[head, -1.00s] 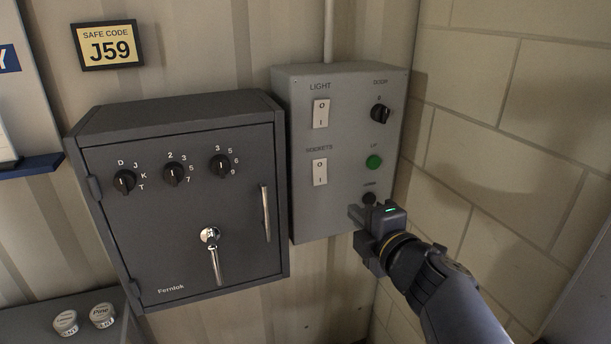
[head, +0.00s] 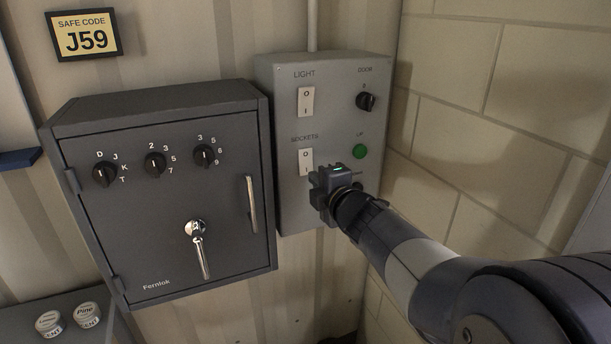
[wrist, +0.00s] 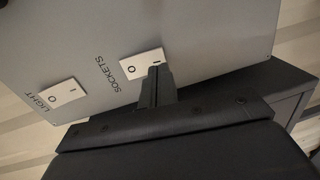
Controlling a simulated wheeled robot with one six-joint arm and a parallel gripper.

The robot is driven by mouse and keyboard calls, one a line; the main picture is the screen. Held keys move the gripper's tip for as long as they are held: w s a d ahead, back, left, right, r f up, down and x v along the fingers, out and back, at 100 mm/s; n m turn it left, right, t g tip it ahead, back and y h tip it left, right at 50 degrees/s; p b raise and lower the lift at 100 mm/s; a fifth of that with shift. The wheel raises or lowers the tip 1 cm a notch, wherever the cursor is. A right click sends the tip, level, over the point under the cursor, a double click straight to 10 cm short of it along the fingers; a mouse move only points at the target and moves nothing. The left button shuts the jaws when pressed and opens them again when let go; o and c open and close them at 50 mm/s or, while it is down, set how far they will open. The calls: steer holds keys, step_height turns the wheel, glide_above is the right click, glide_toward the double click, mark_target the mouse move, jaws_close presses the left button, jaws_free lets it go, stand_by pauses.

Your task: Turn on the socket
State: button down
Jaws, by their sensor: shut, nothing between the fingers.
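The sockets switch (head: 305,160) is a white rocker marked O at the top and I at the bottom, on the grey control box (head: 290,215) under the word SOCKETS. My gripper (head: 318,188) is shut and empty, at the lower end of this switch in the head view. In the wrist view the closed fingertips (wrist: 155,72) overlap the I end of the sockets switch (wrist: 133,68) and hide part of it. I cannot tell whether they touch it. The switch's position is unclear.
The light switch (head: 306,101) is above the sockets switch. A black door knob (head: 366,102) and a green UP button (head: 360,151) are to the right. A dark safe (head: 165,200) stands close on the left. A block wall (head: 460,120) is on the right.

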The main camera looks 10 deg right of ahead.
mark_target(306, 162)
steer(key=shift+x, duration=1.2)
steer(key=shift+f, duration=0.1)
steer(key=shift+w+b, duration=0.15)
steer(key=shift+b, duration=0.8)
